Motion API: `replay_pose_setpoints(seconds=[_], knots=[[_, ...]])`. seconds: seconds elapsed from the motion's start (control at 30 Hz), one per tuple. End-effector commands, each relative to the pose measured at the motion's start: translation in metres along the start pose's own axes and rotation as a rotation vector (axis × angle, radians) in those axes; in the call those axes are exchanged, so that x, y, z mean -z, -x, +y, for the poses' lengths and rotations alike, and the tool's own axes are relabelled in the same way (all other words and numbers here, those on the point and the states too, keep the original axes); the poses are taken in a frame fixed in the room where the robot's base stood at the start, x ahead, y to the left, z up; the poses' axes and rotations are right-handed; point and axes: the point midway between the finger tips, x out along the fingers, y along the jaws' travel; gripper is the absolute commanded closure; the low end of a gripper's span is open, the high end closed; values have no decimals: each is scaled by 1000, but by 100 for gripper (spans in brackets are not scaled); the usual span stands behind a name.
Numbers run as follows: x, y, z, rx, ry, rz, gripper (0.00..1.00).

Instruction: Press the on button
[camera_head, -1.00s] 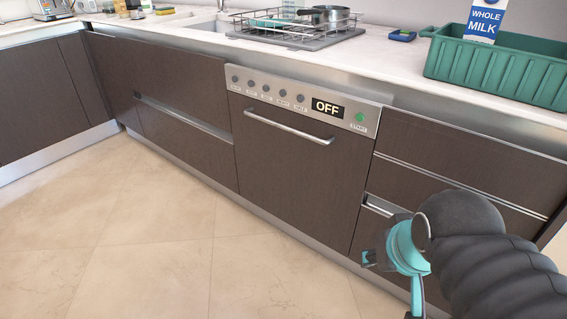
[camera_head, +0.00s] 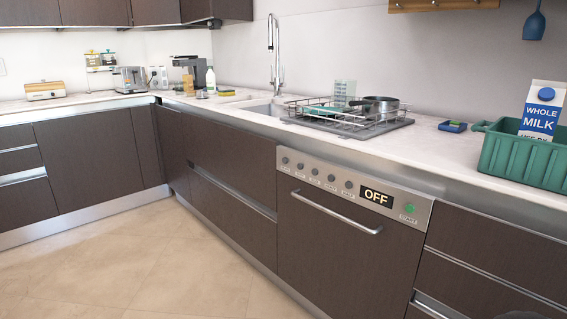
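A built-in appliance with a dark front (camera_head: 335,255) sits under the counter, right of the middle. Its silver panel (camera_head: 345,184) has a display (camera_head: 377,197) that reads OFF. To the right of the display is a round green button (camera_head: 409,208) with a label under it that seems to read START. Several dark round buttons or knobs sit in a row left of the display. My gripper is out of view. Only a dark sliver, probably my arm, shows at the bottom right edge.
A silver handle bar (camera_head: 336,212) sticks out below the panel. On the counter stand a dish rack (camera_head: 345,113) with a pot (camera_head: 375,107), a green crate (camera_head: 525,160) and a milk carton (camera_head: 541,110). The tiled floor (camera_head: 150,255) in front is clear.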

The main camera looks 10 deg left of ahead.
Motion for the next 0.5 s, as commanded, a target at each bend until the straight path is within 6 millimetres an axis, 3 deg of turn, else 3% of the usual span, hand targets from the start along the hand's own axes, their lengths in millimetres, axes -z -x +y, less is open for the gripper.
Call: replay_pose_setpoints(seconds=[0.03,0.13,0.5], knots=[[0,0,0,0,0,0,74],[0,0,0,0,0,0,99],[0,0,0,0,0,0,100]])
